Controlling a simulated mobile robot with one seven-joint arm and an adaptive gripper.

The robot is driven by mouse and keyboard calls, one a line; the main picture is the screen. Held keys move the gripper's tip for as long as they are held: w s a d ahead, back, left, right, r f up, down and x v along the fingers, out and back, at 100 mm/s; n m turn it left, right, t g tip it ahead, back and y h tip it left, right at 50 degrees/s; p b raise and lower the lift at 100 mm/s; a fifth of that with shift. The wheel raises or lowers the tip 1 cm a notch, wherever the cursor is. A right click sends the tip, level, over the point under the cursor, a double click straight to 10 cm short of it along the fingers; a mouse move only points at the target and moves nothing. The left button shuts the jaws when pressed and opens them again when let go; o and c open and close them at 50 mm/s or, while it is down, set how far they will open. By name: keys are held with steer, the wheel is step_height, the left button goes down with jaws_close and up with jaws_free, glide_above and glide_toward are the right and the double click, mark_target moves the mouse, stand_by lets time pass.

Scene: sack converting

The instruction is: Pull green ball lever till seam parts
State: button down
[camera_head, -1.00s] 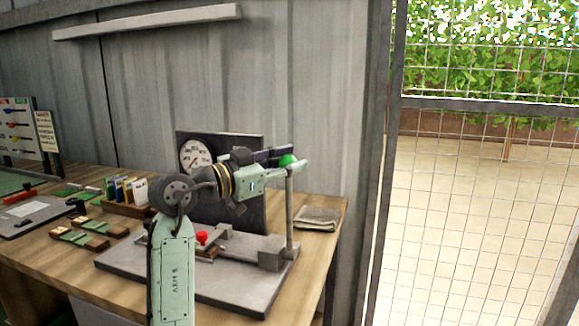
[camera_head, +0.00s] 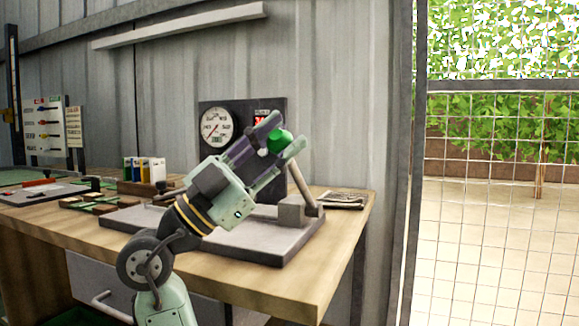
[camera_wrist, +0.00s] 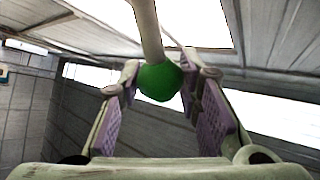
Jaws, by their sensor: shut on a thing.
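The green ball (camera_head: 280,141) tops a grey lever rod (camera_head: 302,187) that rises from a block at the right of the tester's grey base plate (camera_head: 262,246). The rod leans left in the head view. My gripper (camera_head: 282,137) is shut on the green ball, its fingers on either side of it. In the wrist view the ball (camera_wrist: 160,81) sits between the fingertips, with the rod (camera_wrist: 147,28) running up from it. A dial gauge (camera_head: 217,126) and a partly hidden red display (camera_head: 262,117) are on the dark panel behind. The seam cannot be made out behind my arm.
The wooden bench (camera_head: 300,280) carries the tester. A rack of coloured cards (camera_head: 145,172) and green-and-wood pieces are at left. A wire mesh fence (camera_head: 500,200) stands at right.

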steer(key=s+a+f+m+g+h+b, duration=0.1)
steer(key=s+f+m+g+h+b, duration=0.1)
steer(key=f+b, duration=0.4)
steer(key=shift+s+m+g+b, duration=0.3)
steer(key=shift+s+m+b, duration=0.1)
steer(key=shift+s+m, duration=0.35)
steer(key=shift+r, duration=0.1)
steer(key=c, duration=1.2)
jaws_free()
steer(key=shift+o, duration=0.2)
steer(key=shift+a, duration=0.1)
steer(key=s+a, duration=0.4)
steer(key=a, duration=0.8)
steer(key=shift+s+f, duration=0.15)
steer(key=shift+f, duration=0.3)
